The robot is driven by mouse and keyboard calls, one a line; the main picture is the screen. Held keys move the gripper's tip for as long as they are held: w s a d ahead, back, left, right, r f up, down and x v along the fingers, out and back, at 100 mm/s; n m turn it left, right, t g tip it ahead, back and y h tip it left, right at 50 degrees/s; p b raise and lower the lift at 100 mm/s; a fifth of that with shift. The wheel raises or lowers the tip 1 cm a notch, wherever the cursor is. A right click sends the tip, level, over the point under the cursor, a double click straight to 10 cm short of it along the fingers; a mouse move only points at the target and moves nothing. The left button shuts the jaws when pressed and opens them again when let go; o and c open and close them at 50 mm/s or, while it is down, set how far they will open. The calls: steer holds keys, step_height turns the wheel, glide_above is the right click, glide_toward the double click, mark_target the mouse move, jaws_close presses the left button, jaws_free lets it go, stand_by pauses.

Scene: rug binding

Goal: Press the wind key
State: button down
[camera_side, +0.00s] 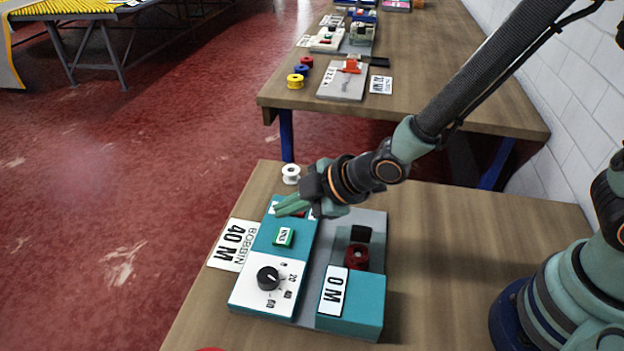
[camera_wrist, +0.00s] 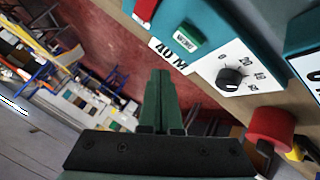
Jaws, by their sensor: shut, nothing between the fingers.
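The wind key (camera_side: 284,236) is a green button with a white label on the teal winder (camera_side: 308,250). It also shows in the wrist view (camera_wrist: 188,37), at the upper right of my fingers. My gripper (camera_side: 277,209) is shut and empty. In the side view its green fingers lie across the far end of the winder, beyond the wind key and partly in front of a red key (camera_wrist: 145,8). In the wrist view the fingertips (camera_wrist: 160,73) are apart from the wind key. The fingers' height above the panel is hard to tell.
A black dial (camera_side: 268,279) sits on a white plate nearer the camera. A display (camera_side: 335,290) reads 0 M. A card (camera_side: 233,246) reads 40 M. A red spool (camera_side: 357,256) sits in the winder. A white spool (camera_side: 291,174) stands behind. Bare table lies at right.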

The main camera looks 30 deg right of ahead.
mark_target(290, 236)
steer(key=shift+f, duration=1.9)
stand_by(0.6)
steer(key=shift+d+f, duration=0.1)
steer(key=shift+f, duration=0.35)
steer(key=shift+f, duration=0.4)
stand_by(0.8)
steer(key=shift+r, duration=0.85)
steer(key=shift+r, duration=0.1)
steer(key=shift+r, duration=2.4)
